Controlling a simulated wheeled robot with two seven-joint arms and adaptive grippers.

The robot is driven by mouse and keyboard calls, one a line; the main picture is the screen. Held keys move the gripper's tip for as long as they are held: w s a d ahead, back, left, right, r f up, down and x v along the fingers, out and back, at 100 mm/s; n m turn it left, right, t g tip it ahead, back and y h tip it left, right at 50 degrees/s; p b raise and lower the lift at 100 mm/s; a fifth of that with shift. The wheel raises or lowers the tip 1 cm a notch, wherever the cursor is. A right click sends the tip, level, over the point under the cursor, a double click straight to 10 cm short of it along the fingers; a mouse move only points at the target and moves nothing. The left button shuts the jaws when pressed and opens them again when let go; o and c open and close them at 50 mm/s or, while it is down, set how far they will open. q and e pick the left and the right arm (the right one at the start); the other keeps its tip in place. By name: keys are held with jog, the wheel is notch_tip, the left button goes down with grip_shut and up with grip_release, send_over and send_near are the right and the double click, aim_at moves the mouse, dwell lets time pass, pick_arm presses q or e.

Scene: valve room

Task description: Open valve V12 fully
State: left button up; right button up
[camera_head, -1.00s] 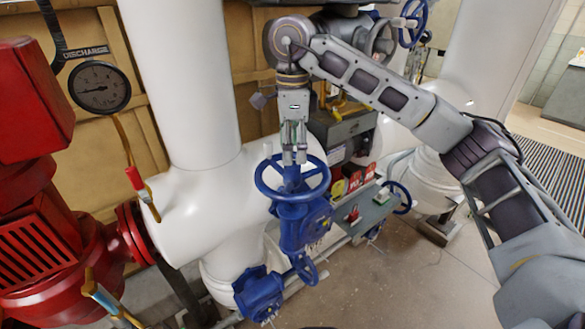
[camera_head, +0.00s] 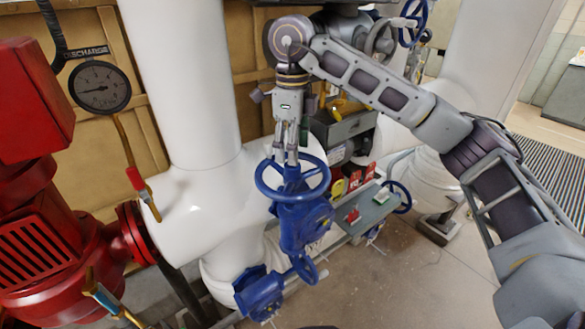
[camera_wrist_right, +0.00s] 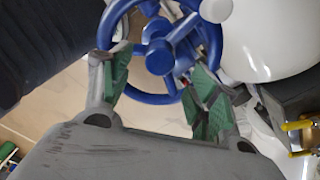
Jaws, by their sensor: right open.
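A blue handwheel (camera_head: 325,185) sits level on top of a blue valve body (camera_head: 304,228) in front of the white pipes. No V12 label can be read. My right gripper (camera_head: 286,158) points down at the back rim and hub of this wheel. In the right wrist view the same blue wheel (camera_wrist_right: 158,98) lies beyond the green finger pads. The right gripper (camera_wrist_right: 157,85) is open there, with one finger on each side of the near rim. I cannot tell whether the fingers touch the rim. My left gripper is not in view.
A red pump (camera_head: 60,240) and a pressure gauge (camera_head: 100,87) are at the left. A white vertical pipe (camera_head: 180,80) rises behind the wheel. A grey tray (camera_head: 372,208) with small items and another blue wheel (camera_head: 399,196) are at the right.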

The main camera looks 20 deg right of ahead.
jog(key=shift+m, duration=4)
jog(key=shift+m, duration=0.3)
jog(key=shift+m+p, duration=0.3)
jog(key=shift+m, duration=3.5)
jog(key=shift+m, duration=0.5)
jog(key=shift+f, duration=0.15)
